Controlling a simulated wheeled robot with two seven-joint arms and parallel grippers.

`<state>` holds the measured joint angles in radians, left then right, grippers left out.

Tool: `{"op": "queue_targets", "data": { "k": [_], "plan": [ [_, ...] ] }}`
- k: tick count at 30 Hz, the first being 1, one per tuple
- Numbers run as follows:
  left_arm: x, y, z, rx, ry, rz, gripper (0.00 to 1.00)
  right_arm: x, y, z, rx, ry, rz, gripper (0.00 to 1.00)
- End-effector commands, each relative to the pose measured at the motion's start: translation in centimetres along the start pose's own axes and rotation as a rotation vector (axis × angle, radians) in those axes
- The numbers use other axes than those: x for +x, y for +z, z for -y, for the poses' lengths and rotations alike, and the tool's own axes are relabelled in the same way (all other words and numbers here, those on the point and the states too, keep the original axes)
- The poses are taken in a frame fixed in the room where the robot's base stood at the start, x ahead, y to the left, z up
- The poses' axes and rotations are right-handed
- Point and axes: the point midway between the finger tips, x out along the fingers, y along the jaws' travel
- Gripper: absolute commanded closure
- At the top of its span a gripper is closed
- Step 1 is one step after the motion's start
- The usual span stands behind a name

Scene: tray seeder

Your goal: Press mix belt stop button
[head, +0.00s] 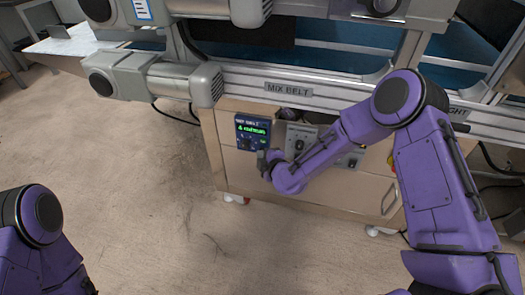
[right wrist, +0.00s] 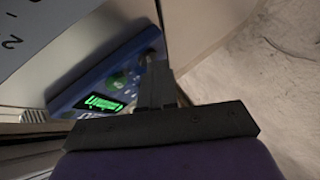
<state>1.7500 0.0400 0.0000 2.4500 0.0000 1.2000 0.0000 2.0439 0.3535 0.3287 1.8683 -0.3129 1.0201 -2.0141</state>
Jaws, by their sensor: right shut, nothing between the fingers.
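The dark blue control panel (head: 253,124) with a green lit display hangs on the front of the cabinet, below the "MIX BELT" label (head: 289,89). Small buttons sit below its display, too small to tell which is the stop button. My right gripper (head: 266,163) is shut and empty, at the lower right of the panel. In the right wrist view the shut fingers (right wrist: 157,72) reach over the panel's edge beside its blue face (right wrist: 88,88); I cannot tell whether they touch it. A green round button (right wrist: 115,79) shows there. My left gripper is out of view.
A grey panel with knobs (head: 300,140) is right of the blue one, partly behind my right arm. The belt machine's rail (head: 330,95) runs above. The wooden cabinet (head: 240,172) stands on casters. Open floor (head: 150,210) lies in front and to the left.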

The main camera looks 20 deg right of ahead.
Motion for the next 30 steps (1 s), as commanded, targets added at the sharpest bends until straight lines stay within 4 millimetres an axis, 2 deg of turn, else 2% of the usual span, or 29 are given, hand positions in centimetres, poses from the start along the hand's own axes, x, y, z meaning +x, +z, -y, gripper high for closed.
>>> {"op": "queue_targets", "data": {
  "k": [17, 30],
  "plan": [
    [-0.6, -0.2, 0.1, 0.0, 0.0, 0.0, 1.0, -0.8, -0.6, 0.6, 0.0, 0.0, 0.0, 1.0],
    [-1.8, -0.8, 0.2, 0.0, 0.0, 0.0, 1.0, -4.2, -3.2, 3.0, -0.002, -0.002, -0.001, 1.0]
  ]
}}
